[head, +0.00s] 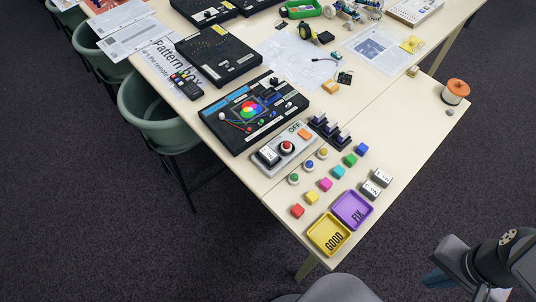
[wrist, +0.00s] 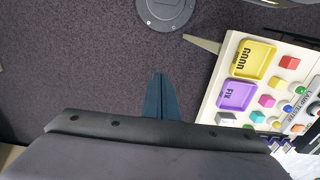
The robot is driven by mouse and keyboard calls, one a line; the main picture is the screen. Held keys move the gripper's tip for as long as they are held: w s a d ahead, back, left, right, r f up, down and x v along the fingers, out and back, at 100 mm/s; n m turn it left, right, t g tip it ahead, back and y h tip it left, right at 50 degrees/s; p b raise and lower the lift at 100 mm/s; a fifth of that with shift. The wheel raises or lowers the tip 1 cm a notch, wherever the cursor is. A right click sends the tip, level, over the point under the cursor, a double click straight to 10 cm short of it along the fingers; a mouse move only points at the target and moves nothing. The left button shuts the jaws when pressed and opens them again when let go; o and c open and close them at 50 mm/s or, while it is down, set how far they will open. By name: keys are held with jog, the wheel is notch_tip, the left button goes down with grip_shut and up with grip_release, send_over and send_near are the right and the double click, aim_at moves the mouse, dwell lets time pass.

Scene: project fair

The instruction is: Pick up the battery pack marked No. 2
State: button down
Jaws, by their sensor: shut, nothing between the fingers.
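Two small white-labelled battery packs lie side by side near the table's right edge in the head view, one farther back (head: 381,177) and one nearer (head: 370,190). Their numbers are too small to tell apart surely. One pale pack (wrist: 226,118) shows in the wrist view, partly cut off by my gripper's body; I cannot tell which. My gripper (wrist: 160,78) is shut and empty, over the dark carpet off the table. In the head view its blue fingers (head: 438,278) show at the lower right, well away from the packs.
A purple FIX tray (head: 368,219) and a yellow GOOD tray (head: 313,233) sit at the table's near corner. Several coloured cubes and a lamp tester (head: 287,147) stand left of the packs. An orange spool (head: 456,91) stands far right; the table between is mostly clear.

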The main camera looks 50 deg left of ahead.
jog(key=c, duration=0.9)
grip_release()
